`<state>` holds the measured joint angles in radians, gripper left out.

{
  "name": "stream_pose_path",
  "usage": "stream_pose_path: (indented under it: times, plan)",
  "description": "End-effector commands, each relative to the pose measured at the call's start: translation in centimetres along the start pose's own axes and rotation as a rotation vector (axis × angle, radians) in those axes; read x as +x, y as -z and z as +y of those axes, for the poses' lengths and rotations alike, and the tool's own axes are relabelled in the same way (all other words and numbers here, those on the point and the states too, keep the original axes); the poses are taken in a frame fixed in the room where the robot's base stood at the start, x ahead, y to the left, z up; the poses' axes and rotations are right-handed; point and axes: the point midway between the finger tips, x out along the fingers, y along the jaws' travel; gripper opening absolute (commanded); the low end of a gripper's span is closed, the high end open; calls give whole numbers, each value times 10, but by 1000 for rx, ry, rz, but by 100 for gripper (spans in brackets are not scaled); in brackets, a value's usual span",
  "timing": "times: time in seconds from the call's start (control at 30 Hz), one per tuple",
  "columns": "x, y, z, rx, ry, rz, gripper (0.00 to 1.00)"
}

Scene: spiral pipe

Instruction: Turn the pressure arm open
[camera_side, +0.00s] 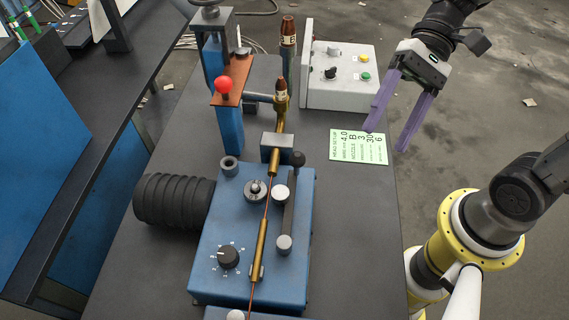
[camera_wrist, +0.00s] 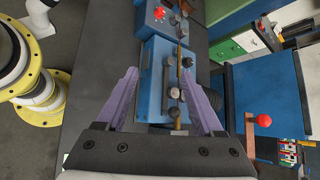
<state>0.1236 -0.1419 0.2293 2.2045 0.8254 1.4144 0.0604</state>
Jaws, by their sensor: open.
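A blue machine (camera_side: 220,210) stands on the dark bench, with a brass and copper rod (camera_side: 262,240) running over its top. A dark bar (camera_side: 289,205), which looks like the pressure arm, lies beside the rod, with a black ball at its far end and a grey knob (camera_side: 284,244) at its near end. My gripper (camera_side: 387,138) is open and empty, its purple fingers apart above the right edge of the bench, well right of the bar.
A red ball knob (camera_side: 223,85) sits on a brown plate on the blue post behind the machine. A grey control box (camera_side: 340,76) and a green-white card (camera_side: 358,148) lie at the right. A black ribbed cylinder (camera_side: 172,201) sticks out left. The bench right of the machine is clear.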

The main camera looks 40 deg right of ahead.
Motion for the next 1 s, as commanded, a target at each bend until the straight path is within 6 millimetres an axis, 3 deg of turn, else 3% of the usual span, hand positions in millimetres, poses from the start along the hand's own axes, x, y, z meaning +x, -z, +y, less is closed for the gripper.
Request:
stream_pose_path:
  times: [0.1, 0.27, 0.4, 0.53, 0.77, 1.0]
  plan:
    - [4, 30, -18, 171, 128, -155, 69]
    - [7, 78, -31, 383, 300, -322, 69]
    - [14, 125, -24, 557, 426, -426, 69]
    - [25, 156, -8, 682, 486, -480, 69]
    - [36, 171, 12, 774, 505, -523, 69]
    - [56, 164, -3, 773, 502, -524, 69]
